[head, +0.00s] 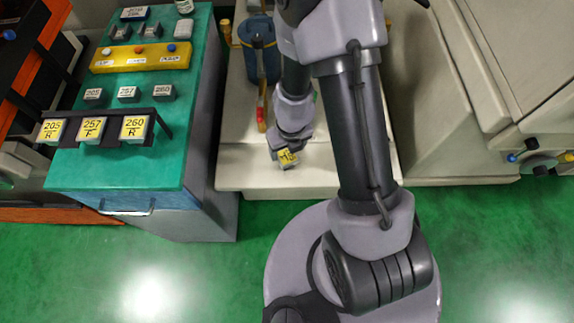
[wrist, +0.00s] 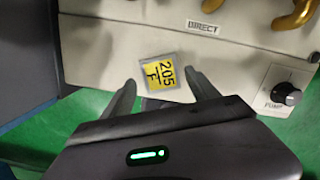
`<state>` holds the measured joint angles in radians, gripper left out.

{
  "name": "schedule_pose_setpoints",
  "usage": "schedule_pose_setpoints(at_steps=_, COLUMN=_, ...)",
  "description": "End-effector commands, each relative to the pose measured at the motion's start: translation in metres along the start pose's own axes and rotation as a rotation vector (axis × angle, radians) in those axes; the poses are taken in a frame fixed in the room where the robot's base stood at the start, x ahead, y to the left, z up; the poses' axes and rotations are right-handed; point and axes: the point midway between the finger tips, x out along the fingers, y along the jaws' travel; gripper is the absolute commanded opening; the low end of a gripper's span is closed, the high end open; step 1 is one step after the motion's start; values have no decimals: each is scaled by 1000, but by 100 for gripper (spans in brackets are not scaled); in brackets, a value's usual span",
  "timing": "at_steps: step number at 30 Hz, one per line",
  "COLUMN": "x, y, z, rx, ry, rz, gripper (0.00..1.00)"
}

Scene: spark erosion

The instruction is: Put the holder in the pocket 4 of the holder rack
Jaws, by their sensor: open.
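A small grey holder with a yellow label reading 205 F (wrist: 160,72) lies between the tips of my gripper (wrist: 165,92) in the wrist view. The fingers stand apart on either side, with gaps showing, so my gripper is open. In the head view the yellow-labelled holder (head: 289,157) shows at the fingers of my gripper (head: 283,152), above the front of the pale machine. I cannot tell whether it rests on that surface. A black rack-like bar (head: 110,111) on the green-topped cabinet carries three yellow-labelled holders (head: 92,130). I cannot make out pocket numbers.
The green cabinet top (head: 120,172) is bare at its front. A yellow block (head: 141,57) and several small grey blocks stand behind the bar. A black and orange frame (head: 35,62) stands at the left. The wrist view shows a PUMP knob (wrist: 286,94) right of the holder.

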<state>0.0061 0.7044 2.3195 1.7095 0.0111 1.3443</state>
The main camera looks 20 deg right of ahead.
Motion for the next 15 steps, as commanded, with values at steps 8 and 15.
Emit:
schedule_pose_setpoints(at_steps=8, x=47, y=0, z=-6, rx=-1, ry=-1, rz=0, gripper=69)
schedule_pose_setpoints(at_steps=15, x=56, y=0, z=-4, rx=-2, ry=-1, rz=1, gripper=69)
